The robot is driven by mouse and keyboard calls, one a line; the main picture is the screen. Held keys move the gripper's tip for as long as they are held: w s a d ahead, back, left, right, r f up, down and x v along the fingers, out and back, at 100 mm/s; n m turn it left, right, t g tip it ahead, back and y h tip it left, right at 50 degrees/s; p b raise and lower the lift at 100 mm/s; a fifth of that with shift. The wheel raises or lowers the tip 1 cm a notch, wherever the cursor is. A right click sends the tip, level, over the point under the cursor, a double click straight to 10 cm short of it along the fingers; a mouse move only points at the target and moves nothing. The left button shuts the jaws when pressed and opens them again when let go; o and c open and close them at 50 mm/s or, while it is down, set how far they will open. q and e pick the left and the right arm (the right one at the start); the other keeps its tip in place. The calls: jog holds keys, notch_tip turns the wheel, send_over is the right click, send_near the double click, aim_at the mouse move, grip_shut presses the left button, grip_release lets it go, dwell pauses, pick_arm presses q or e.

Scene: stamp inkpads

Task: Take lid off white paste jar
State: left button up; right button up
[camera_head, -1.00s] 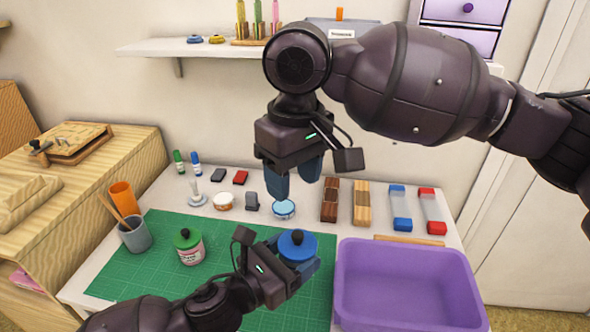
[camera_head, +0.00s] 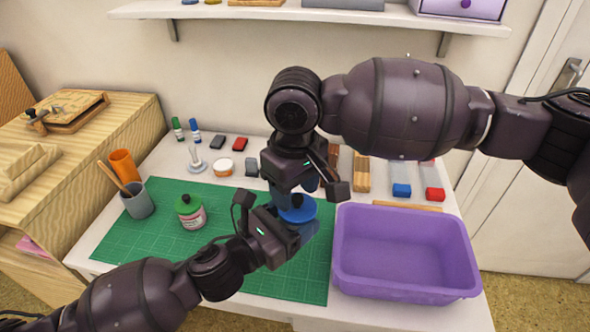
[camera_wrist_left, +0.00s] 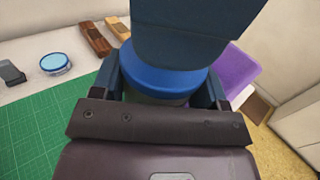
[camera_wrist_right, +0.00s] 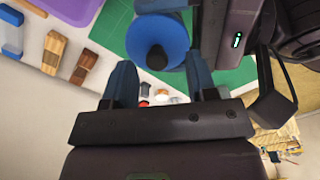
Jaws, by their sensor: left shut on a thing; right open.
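The paste jar's blue lid (camera_head: 305,213) with its dark knob is over the green mat, partly hidden by my grippers. The lid is on the jar in the left wrist view (camera_wrist_left: 165,82); the jar's body is mostly hidden. My left gripper (camera_head: 285,232) is shut on the jar below the lid, with a finger on either side (camera_wrist_left: 158,92). My right gripper (camera_head: 296,187) is open just above the lid. In the right wrist view the lid and knob (camera_wrist_right: 157,42) lie just beyond the gap between its open fingers (camera_wrist_right: 162,75), not gripped.
A green-lidded jar (camera_head: 190,213) stands on the green mat (camera_head: 160,243) at left, near a grey cup (camera_head: 138,202). A purple bin (camera_head: 405,290) stands at right. Stamps and small pads line the table's back. A shelf (camera_head: 300,14) hangs behind.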

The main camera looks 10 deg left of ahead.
jog(key=shift+f, duration=0.5)
grip_shut()
jog(key=shift+r, duration=0.4)
dwell(0.4)
jog(key=shift+r, duration=0.65)
jog(key=shift+r, duration=0.15)
